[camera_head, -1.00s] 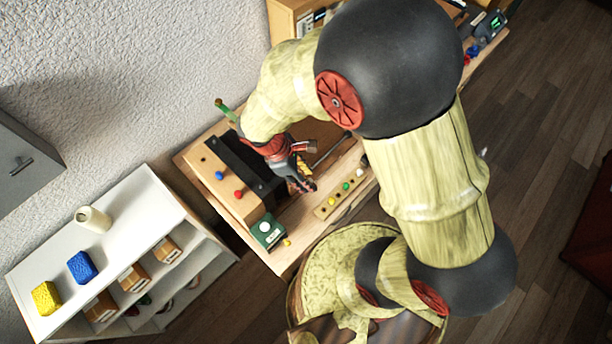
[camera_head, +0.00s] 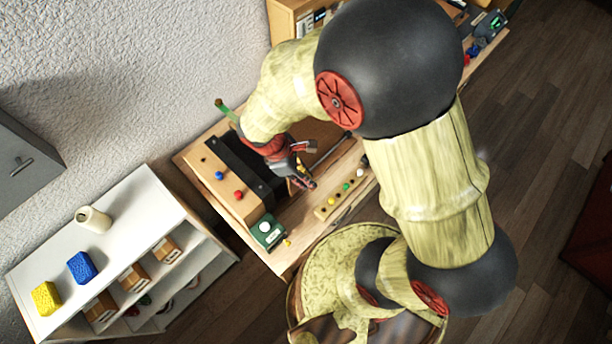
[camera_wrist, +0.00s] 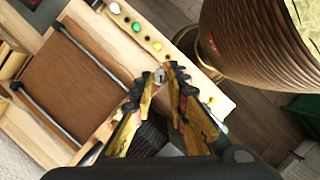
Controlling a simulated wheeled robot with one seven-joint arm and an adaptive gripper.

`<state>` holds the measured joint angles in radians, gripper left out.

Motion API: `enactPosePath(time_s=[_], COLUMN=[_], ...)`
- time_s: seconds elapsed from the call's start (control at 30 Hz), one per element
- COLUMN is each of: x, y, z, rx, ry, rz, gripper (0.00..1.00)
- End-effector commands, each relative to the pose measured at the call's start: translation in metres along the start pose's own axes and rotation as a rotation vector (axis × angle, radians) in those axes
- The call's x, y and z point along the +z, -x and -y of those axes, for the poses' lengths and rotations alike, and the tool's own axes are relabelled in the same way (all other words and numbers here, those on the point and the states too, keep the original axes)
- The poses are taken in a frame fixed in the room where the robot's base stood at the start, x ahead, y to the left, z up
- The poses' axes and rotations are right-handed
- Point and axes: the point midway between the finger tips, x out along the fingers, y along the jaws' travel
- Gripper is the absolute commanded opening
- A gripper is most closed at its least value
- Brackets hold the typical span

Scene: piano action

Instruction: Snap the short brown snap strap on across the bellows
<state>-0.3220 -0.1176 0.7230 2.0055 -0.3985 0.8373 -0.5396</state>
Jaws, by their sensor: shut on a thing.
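My gripper (camera_head: 306,183) hangs over the wooden workbench, to the right of a black bellows-like block (camera_head: 240,165). In the wrist view its yellow and black fingers (camera_wrist: 161,82) close on a small grey piece (camera_wrist: 160,75). I cannot tell whether this piece belongs to the snap strap; no brown strap shows clearly. Dark ribbed folds (camera_wrist: 150,138), likely the bellows, show between the fingers, partly hidden by them. In the head view my wrist covers part of the black block.
A wooden block with blue and red knobs (camera_head: 229,186) adjoins the black block. A green box (camera_head: 268,231) stands near the bench's front corner. A wooden strip with coloured knobs (camera_head: 339,200) lies to the right.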

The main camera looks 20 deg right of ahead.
Motion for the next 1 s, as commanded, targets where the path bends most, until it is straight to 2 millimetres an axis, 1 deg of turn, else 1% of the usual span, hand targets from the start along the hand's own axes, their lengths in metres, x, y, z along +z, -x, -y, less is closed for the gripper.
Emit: enactPosePath(time_s=[0.4,0.63,0.77,1.0], x=[0.0,-0.003,-0.007,-0.022], y=[0.0,0.002,0.004,0.011], z=[0.0,0.002,0.006,0.014], rx=[0.0,-0.016,-0.041,-0.115], ry=[-0.001,-0.038,-0.098,-0.276], rz=[0.0,0.0,0.001,0.0], gripper=[0.0,0.0,0.0,0.0])
